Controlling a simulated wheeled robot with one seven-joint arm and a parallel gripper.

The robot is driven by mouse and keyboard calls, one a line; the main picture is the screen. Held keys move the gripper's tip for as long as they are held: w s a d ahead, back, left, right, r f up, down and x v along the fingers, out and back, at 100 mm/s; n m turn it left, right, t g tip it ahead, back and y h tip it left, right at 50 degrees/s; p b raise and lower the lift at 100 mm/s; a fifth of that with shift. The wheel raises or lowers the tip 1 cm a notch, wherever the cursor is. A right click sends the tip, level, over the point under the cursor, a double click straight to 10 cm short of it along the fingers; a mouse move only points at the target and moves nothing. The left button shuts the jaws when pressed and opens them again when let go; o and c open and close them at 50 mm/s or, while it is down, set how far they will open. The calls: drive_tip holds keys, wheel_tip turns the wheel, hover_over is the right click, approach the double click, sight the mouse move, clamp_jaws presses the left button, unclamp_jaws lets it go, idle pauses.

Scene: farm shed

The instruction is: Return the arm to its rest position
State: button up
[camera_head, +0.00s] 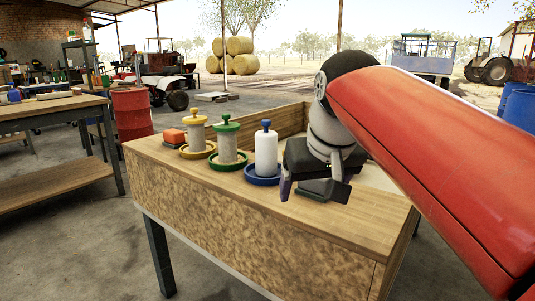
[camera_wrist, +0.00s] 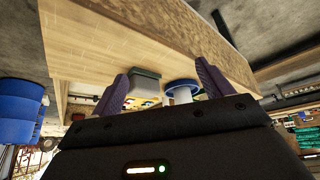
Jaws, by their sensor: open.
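My gripper (camera_head: 312,186) is at the end of my red arm, over the right part of the wooden bench top (camera_head: 370,222). Its purple fingers are spread with nothing held between them; they also show in the wrist view (camera_wrist: 163,82). A dark flat-topped item (camera_head: 322,192) shows just below and between the fingers. In the wrist view a small box with a grey-green top (camera_wrist: 146,74) lies beyond the fingers, beside a blue dish (camera_wrist: 182,84). I cannot tell how far the fingers are from the box.
On the bench stand a white bottle (camera_head: 266,152) in a blue dish (camera_head: 258,180), a green-topped container (camera_head: 227,142), a yellow-topped container (camera_head: 197,133) and an orange block (camera_head: 174,136). A red drum (camera_head: 132,113) and a workbench (camera_head: 55,107) stand left. Blue barrels (camera_head: 519,105) stand right.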

drive_tip(key=s+d+f+m, duration=0.1)
drive_tip(key=s+d+f, duration=0.2)
drive_tip(key=s+f, duration=0.4)
drive_tip(key=s+d+f+m+h, duration=0.1)
drive_tip(key=s+d+f, duration=0.3)
drive_tip(key=s+f, duration=0.4)
wheel_tip(320, 180, down, 6)
drive_tip(key=shift+s+d, duration=0.25)
drive_tip(key=shift+d, duration=0.05)
